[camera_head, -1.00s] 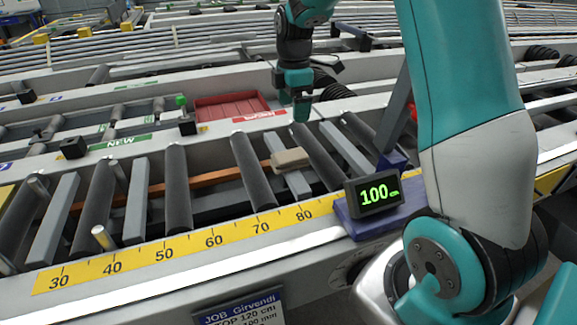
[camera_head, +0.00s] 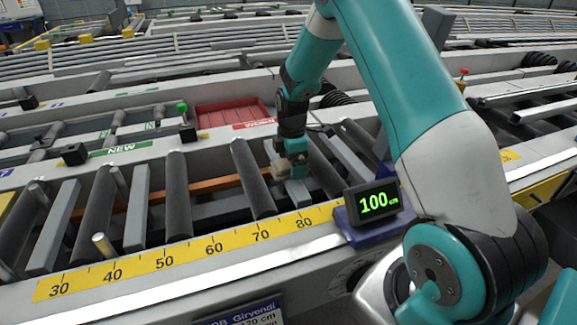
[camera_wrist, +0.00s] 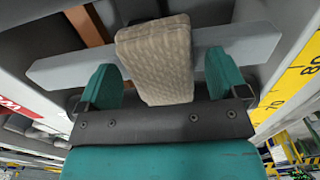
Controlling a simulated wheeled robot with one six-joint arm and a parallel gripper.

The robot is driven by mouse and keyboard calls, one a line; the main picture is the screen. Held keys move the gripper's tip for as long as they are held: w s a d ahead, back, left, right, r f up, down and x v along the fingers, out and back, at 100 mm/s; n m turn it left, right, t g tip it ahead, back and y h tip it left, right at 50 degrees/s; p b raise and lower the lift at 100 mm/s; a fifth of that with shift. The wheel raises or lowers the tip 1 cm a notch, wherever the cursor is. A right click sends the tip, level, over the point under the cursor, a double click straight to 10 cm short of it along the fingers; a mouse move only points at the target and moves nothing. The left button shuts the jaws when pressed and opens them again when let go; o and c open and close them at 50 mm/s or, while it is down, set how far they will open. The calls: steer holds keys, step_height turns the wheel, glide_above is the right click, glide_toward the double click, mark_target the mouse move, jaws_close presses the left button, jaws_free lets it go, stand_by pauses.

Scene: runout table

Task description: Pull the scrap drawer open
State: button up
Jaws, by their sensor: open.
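My gripper (camera_head: 294,168) is down at the roller bed, at a beige block (camera_head: 279,171) on a grey crossbar. In the wrist view, my gripper (camera_wrist: 163,78) is open, with one teal finger on each side of the textured beige block (camera_wrist: 155,52). The grey crossbar (camera_wrist: 65,70) runs behind the block and fingers. I cannot pick out a scrap drawer in either view.
A display (camera_head: 375,200) reading 100 cm stands on a blue slide right of my gripper. A yellow scale (camera_head: 190,249) runs along the front rail. Dark rollers (camera_head: 253,178) flank the work area.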

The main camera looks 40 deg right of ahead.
steer(key=shift+f, duration=0.2)
steer(key=c, duration=1.1)
steer(key=shift+r, duration=0.2)
